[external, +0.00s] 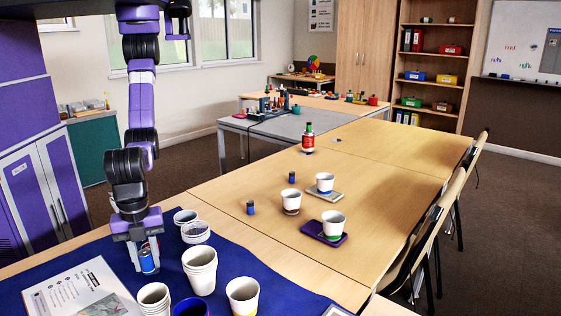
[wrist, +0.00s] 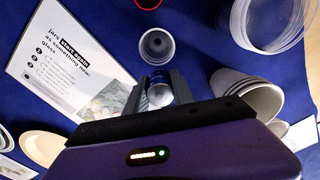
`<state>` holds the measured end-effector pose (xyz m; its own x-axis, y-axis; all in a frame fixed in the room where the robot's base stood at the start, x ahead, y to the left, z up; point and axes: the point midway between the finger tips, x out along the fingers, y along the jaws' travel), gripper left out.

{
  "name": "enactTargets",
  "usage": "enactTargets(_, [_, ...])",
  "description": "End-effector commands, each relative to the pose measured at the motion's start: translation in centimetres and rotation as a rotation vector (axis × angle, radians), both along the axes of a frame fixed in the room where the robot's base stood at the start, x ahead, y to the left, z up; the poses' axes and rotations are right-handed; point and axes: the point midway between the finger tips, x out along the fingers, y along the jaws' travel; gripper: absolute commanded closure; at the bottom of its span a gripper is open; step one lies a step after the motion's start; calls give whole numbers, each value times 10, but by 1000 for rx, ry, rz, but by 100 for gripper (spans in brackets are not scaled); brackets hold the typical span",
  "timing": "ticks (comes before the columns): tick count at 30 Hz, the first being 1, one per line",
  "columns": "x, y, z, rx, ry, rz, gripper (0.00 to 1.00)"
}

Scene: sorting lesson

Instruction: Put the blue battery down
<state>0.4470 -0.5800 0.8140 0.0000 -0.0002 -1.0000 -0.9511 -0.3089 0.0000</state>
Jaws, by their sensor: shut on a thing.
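The blue battery (external: 148,263) is between the fingers of my gripper (external: 145,255), low over the blue cloth (external: 255,262) at the front left. In the wrist view my gripper (wrist: 158,86) is shut on the battery (wrist: 160,94), with a pale end facing the camera and a blue side beyond it. I cannot tell whether the battery's lower end touches the cloth.
A printed sheet (external: 75,291) lies left of my gripper. Paper cups (external: 200,270) stand close on the right; a small grey cup (wrist: 157,46) is just beyond the battery in the wrist view. Two small dark-blue cylinders (external: 250,208) (external: 291,177) stand on the wooden table.

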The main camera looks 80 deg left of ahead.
Motion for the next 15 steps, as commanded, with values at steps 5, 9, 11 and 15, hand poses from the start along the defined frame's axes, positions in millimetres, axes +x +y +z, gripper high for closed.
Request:
enactTargets(5, [-1,1,-22,4,1,0,100])
enactTargets(9, [0,0,-39,1,1,0,100])
enactTargets(11, [0,0,-43,1,1,0,100])
enactTargets(15, [0,0,-44,0,1,0,100])
